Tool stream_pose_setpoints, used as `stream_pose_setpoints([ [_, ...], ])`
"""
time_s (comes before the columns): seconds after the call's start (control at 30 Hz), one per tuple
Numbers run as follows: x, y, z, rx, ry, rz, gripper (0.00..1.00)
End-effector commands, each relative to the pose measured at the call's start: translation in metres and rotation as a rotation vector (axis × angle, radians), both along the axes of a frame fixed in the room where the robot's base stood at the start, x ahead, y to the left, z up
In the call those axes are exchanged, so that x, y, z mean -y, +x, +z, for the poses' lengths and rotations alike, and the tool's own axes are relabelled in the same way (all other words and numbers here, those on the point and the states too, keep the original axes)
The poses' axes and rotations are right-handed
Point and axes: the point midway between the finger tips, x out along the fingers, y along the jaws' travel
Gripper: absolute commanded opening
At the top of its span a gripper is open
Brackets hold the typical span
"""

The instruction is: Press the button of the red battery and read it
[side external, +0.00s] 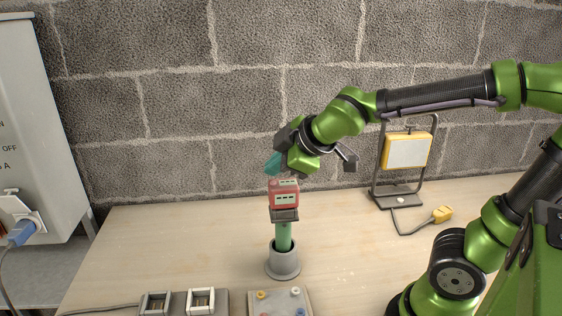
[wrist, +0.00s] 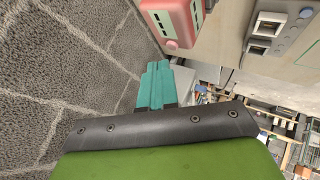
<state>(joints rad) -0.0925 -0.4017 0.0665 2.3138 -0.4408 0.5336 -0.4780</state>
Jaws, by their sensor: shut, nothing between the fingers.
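The red battery (side external: 284,194) sits upright on top of a green post (side external: 283,236) with a grey round base (side external: 283,262). Its front shows small dark and white windows. In the wrist view the red battery (wrist: 181,18) is at the top centre, partly cut off, with a round pink button (wrist: 172,44) at its near lower edge. My gripper (side external: 272,164) has teal fingers and is just above and left of the battery in the side view. In the wrist view my gripper (wrist: 157,78) is shut and empty, its tips a little apart from the button in the picture.
Two white-framed sockets (side external: 201,300) and a pale panel with coloured knobs (side external: 280,302) lie at the front. A yellow work lamp (side external: 406,152) on a frame and its yellow plug (side external: 442,213) are on the right. A grey cabinet (side external: 40,130) stands left; a block wall is behind.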

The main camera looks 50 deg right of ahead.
Motion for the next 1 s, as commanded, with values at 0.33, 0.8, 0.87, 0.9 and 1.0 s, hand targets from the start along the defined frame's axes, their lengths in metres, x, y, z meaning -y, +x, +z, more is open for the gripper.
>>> stream_pose_setpoints([
  [0.33, 0.0, 0.0, -0.009, 0.0, -0.001, 0.001, 0.0],
  [0.8, 0.0, 0.0, -0.01, -0.001, 0.0, 0.0, 0.0],
  [0.87, 0.0, 0.0, -0.011, -0.001, 0.0, 0.0, 0.0],
  [0.9, 0.0, 0.0, -0.012, -0.002, 0.0, -0.001, 0.0],
  [1.0, 0.0, 0.0, -0.013, -0.002, 0.0, -0.001, 0.0],
])
